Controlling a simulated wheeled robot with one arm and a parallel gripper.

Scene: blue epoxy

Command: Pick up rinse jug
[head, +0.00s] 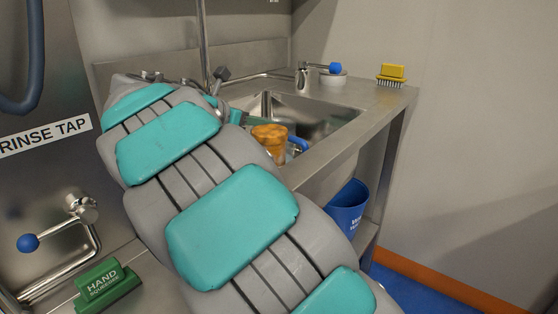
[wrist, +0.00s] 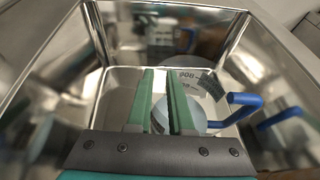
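The rinse jug, with a pale round body (wrist: 211,84), dark printed marks and a blue handle (wrist: 242,104), is in the steel sink in the wrist view. My gripper (wrist: 161,74) has two green fingers with a narrow gap and nothing visible between them. They reach over the sink, left of the handle, and overlap the jug's body in the picture; I cannot tell whether they touch it. In the head view a blue handle (head: 298,142) shows at the sink's near edge, and my arm hides much of that area.
An orange-brown object (head: 270,136) shows beside the blue handle. The steel sink (head: 318,112) has close walls around my gripper. A tap (head: 302,77) and yellow brush (head: 391,74) stand behind.

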